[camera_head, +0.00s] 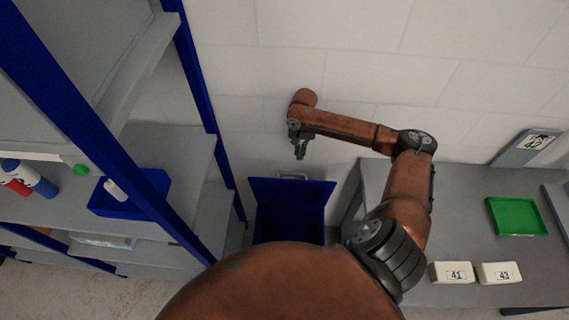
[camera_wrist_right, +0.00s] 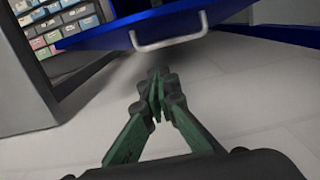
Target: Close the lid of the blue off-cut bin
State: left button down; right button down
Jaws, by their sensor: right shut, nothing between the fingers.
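The blue off-cut bin (camera_head: 265,230) stands on the floor between the shelf rack and the grey bench, partly hidden behind my right arm. Its blue lid (camera_head: 300,192) is raised, with a pale handle (camera_head: 291,176) at its upper edge. My right gripper (camera_head: 299,153) is shut and empty, just above the handle and apart from it, near the white wall. In the right wrist view the shut fingertips (camera_wrist_right: 158,82) point toward the lid (camera_wrist_right: 200,20) and its handle (camera_wrist_right: 170,42), with a gap between. My left gripper is out of view.
A blue-framed rack (camera_head: 205,90) stands close on the left, holding a blue tray (camera_head: 150,190) and bottles. On the right, the grey bench (camera_head: 470,210) carries a green tray (camera_head: 517,216) and white blocks marked 41 (camera_head: 452,272) and 43 (camera_head: 499,272). The wall is close behind.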

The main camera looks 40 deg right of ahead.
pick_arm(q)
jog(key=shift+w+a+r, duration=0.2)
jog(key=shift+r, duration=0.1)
pick_arm(e)
notch_tip(320, 180, down, 10)
jog(key=shift+s+a+r, duration=0.15)
jog(key=shift+s+a, duration=0.1)
pick_arm(q)
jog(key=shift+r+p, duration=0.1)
jog(key=shift+p, duration=0.25)
pick_arm(e)
jog(key=shift+a, duration=0.1)
